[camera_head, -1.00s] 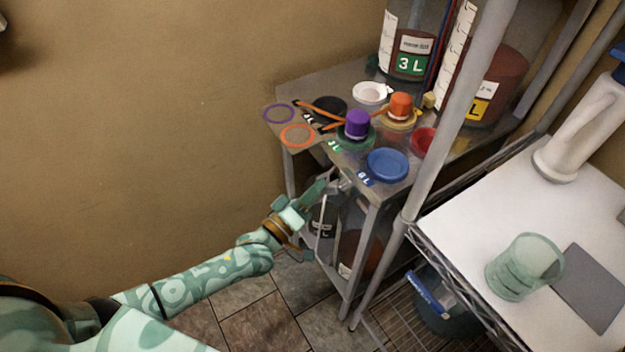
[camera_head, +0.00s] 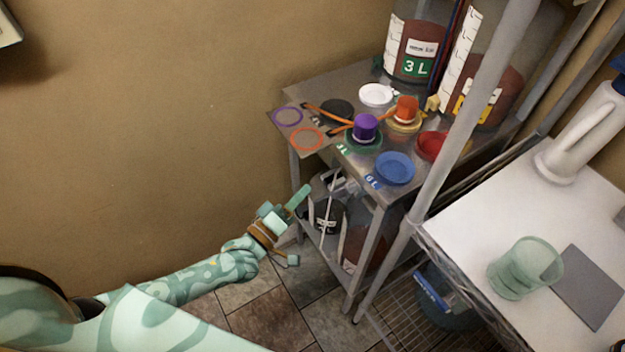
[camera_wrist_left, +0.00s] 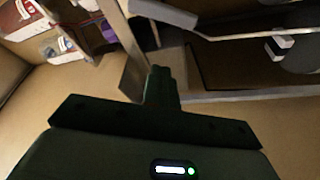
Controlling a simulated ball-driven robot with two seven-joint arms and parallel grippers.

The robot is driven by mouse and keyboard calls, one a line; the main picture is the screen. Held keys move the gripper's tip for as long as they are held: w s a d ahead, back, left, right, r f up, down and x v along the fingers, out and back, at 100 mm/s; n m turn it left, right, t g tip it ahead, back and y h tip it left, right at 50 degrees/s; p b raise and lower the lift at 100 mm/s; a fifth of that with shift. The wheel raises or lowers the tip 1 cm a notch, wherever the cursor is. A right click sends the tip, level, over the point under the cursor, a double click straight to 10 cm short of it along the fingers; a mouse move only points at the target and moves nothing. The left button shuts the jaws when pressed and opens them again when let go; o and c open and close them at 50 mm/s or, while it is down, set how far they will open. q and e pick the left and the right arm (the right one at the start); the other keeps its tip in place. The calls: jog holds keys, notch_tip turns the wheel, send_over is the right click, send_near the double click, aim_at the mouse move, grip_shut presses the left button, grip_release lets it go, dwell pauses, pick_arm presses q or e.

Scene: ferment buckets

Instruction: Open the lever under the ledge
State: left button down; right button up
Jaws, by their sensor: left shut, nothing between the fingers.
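The ledge is the front edge of a grey metal shelf top (camera_head: 320,86). Under it, a thin pale rod (camera_head: 331,192) hangs near the shelf's front-left side; I cannot tell clearly which part is the lever. My right gripper is in neither view.
Coloured lids, a purple cap (camera_head: 365,126) and a blue dish (camera_head: 395,167) crowd the shelf top. Dark bottles (camera_head: 329,215) stand on the lower shelf. A grey upright post (camera_head: 450,130) and a white table (camera_head: 490,220) are on the right. The floor and wall at left are clear.

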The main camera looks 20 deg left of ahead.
pick_arm(q)
jog(key=v, duration=0.4)
jog(key=shift+s+a+f, duration=0.1)
jog(key=shift+f, duration=0.05)
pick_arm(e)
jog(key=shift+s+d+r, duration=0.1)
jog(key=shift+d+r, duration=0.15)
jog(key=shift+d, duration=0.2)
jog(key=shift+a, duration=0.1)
